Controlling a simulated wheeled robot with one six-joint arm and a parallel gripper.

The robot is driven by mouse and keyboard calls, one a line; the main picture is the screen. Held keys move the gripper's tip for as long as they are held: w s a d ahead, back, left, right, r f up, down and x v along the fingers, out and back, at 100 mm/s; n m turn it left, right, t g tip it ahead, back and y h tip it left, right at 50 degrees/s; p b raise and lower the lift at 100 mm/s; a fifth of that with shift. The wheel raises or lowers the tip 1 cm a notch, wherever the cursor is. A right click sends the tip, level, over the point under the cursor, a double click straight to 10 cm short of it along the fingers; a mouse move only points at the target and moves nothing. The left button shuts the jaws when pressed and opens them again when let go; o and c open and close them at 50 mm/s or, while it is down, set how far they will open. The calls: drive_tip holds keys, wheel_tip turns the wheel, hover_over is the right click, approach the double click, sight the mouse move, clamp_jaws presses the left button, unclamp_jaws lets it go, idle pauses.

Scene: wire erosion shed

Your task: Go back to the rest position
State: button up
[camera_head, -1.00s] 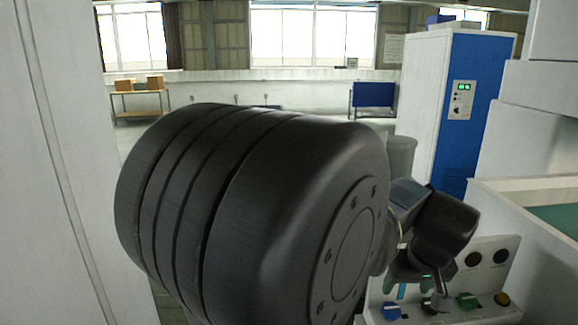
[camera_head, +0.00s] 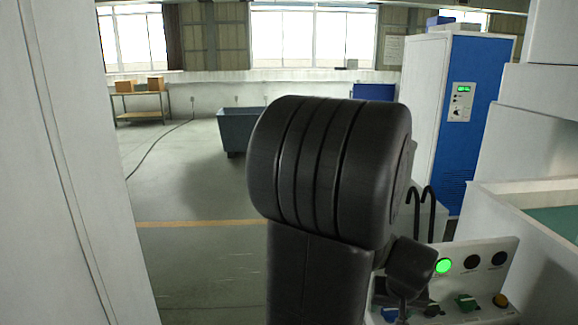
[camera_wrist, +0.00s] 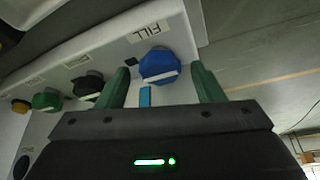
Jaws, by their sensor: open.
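In the wrist view my gripper (camera_wrist: 161,72) is open, with its two green fingers apart. A blue knob (camera_wrist: 160,66) with a pale bar, labelled FILL, shows between the fingers; whether they touch it I cannot tell. A small light blue strip shows below it. In the head view my dark arm fills the middle, and the gripper itself is hidden or too unclear to make out there. The blue knob (camera_head: 390,313) shows at the lower edge, partly covered by my arm.
The control panel (camera_head: 484,270) carries a lit green lamp (camera_head: 443,266), black buttons, a green knob (camera_head: 466,302) and a yellow knob (camera_head: 500,300). A blue and white cabinet (camera_head: 468,120) stands behind. A grey bin (camera_head: 238,128) sits on open floor to the left.

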drive_tip(key=shift+a+m+h, duration=0.1)
drive_tip(key=shift+m+h, duration=0.3)
drive_tip(key=shift+m, duration=0.5)
drive_tip(key=shift+a, duration=0.1)
